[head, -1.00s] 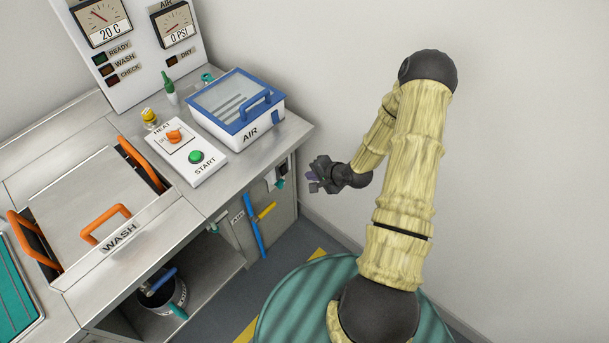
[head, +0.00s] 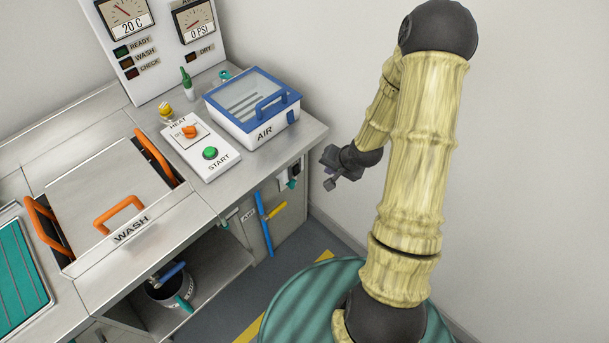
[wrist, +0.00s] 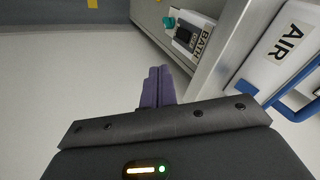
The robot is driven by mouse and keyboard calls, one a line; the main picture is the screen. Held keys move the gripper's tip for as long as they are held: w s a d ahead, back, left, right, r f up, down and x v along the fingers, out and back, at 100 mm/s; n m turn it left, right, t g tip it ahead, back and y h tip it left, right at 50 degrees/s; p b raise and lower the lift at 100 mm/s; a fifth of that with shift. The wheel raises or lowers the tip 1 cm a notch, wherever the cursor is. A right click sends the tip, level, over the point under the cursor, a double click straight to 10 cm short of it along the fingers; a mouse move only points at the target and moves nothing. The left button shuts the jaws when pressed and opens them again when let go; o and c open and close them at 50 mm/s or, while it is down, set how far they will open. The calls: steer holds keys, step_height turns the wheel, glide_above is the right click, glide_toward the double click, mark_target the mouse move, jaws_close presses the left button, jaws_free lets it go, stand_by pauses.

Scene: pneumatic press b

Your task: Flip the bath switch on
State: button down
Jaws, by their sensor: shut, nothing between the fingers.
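The bath switch (wrist: 184,36) is a small dark rocker on a light plate, with a BATH label beside it, on the side of the steel cabinet in the wrist view. In the head view its plate (head: 293,170) shows small on the cabinet's right side, below the worktop. My gripper (wrist: 158,84) has purple fingers that are shut together and empty. In the wrist view the fingertips are below and left of the switch, apart from it. In the head view my gripper (head: 328,182) hangs to the right of the cabinet, near the switch. The switch's setting is too small to read.
The white AIR box (head: 250,112) with a blue-framed lid sits on the worktop above the switch. A teal knob (wrist: 169,22) sticks out beside the switch. Blue and yellow valve handles (head: 264,222) are on the cabinet front. Free floor and wall lie right of the cabinet.

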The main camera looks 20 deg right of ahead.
steer(key=s+a+r+n+g+h, duration=0.1)
steer(key=s+a+r+n, duration=0.2)
steer(key=s+r, duration=0.4)
steer(key=s+a+r+n+g+h, duration=0.1)
steer(key=s+a+r+n+g, duration=0.1)
steer(key=s+a+r+n, duration=0.2)
steer(key=s+v, duration=0.1)
steer(key=v, duration=0.6)
steer(key=shift+s+a+f, duration=0.15)
steer(key=shift+s+f, duration=0.05)
steer(key=shift+s, duration=0.05)
